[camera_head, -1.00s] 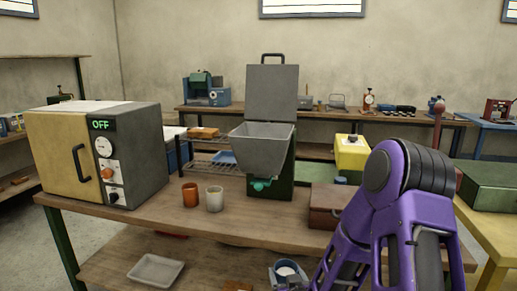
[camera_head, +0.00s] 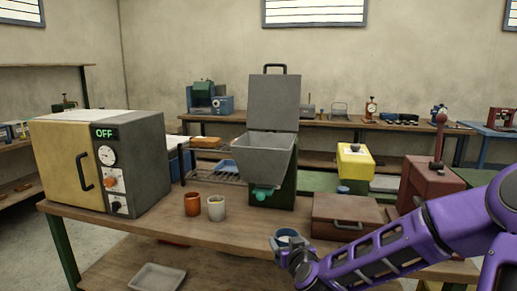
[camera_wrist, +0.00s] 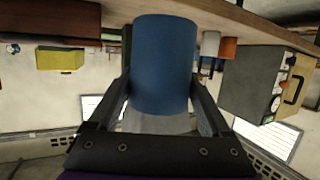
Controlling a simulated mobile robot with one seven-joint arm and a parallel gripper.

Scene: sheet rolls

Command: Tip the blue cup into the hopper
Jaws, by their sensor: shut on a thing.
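The blue cup (camera_wrist: 163,65) is between the fingers of my gripper (camera_wrist: 163,95) in the wrist view, and the gripper is shut on it. In the head view the cup (camera_head: 286,234) shows small at the front edge of the bench, with pale contents or a pale inside at its top; my gripper (camera_head: 290,246) is around it. The cup looks about upright. The grey hopper (camera_head: 264,156) stands on a dark green base behind and above the cup, with its lid (camera_head: 274,102) raised. The cup is in front of the hopper and apart from it.
An orange cup (camera_head: 192,205) and a pale cup (camera_head: 216,209) stand left of the hopper base. A yellow-doored oven reading OFF (camera_head: 100,160) is at the left. A brown case (camera_head: 345,217) lies right of the hopper. A grey tray (camera_head: 157,277) is on the lower shelf.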

